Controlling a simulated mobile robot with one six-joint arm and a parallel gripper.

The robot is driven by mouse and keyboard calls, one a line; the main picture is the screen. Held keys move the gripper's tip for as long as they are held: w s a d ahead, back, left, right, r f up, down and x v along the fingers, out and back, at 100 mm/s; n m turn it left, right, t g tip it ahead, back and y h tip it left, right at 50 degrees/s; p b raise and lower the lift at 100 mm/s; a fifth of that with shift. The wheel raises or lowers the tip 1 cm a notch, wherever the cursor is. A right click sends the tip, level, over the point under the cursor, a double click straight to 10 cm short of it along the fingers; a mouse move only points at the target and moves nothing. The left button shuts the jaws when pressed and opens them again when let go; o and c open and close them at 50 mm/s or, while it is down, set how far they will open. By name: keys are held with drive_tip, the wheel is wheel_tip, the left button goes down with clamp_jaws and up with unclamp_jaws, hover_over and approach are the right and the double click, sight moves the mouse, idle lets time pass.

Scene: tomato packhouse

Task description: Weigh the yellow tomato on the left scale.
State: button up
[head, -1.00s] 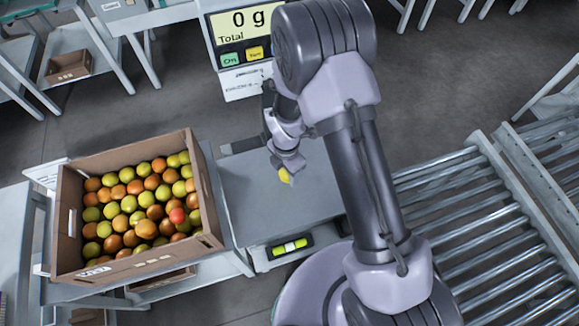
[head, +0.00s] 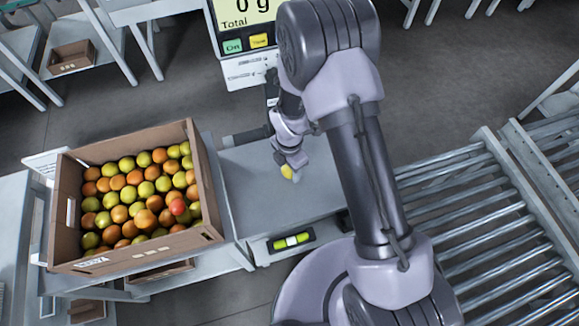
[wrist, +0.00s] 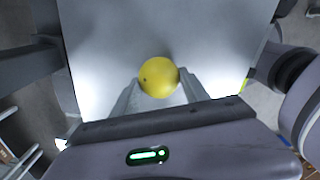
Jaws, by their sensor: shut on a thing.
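The yellow tomato (head: 287,172) is between the fingertips of my gripper (head: 294,166), which is shut on it. In the wrist view the tomato (wrist: 159,77) sits between the two grey fingers (wrist: 158,92). The tomato is over the grey plate of the scale (head: 250,187); the plate also fills the wrist view behind it (wrist: 100,40). I cannot tell whether the tomato touches the plate. The scale's display (head: 246,14) reads 0 g, with its top edge cut off. My arm hides the plate's right part.
A cardboard box (head: 207,190) full of orange, green and red tomatoes stands left of the scale. A level vial (head: 291,241) is on the scale's front edge. A roller conveyor (head: 450,210) lies to the right. A small box (head: 72,56) is on a far shelf.

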drive_tip(key=shift+f+b, duration=0.3)
drive_tip(key=shift+f, duration=0.1)
drive_tip(key=o, duration=1)
drive_tip(key=c, duration=0.3)
wheel_tip(320, 180, up, 7)
drive_tip(key=p, duration=0.5)
drive_tip(key=shift+r, duration=0.1)
